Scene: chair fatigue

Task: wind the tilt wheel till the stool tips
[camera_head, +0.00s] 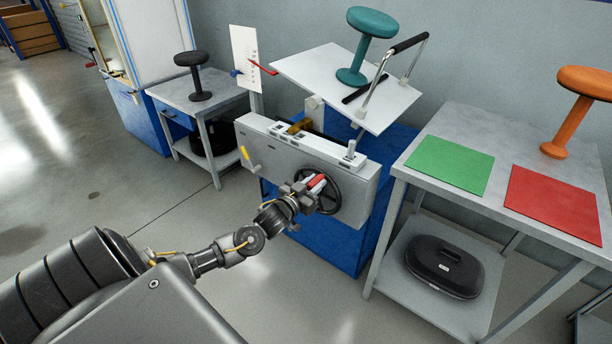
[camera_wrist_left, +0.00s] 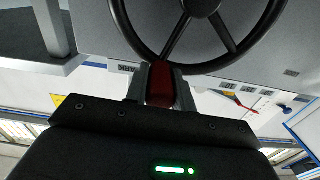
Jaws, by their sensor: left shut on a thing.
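The black tilt wheel (camera_head: 337,197) is on the front of a grey test bench (camera_head: 355,185); its rim and spokes show in the left wrist view (camera_wrist_left: 222,35). My left gripper (camera_head: 311,187) is shut on the wheel's red grip (camera_head: 317,180), which shows between the fingers in the left wrist view (camera_wrist_left: 161,84). The teal stool (camera_head: 368,24) stands on a white platform (camera_head: 300,69) above the bench. The platform slopes down to the right in the head view. The stool's foot rests on it. My right gripper is out of view.
A white scale board (camera_head: 243,45) with a red pointer (camera_head: 262,68) stands behind the bench. A metal bar with a black grip (camera_head: 409,43) rises from the platform. A right-hand table holds green (camera_head: 448,165) and red (camera_head: 553,204) mats and an orange stool (camera_head: 570,125).

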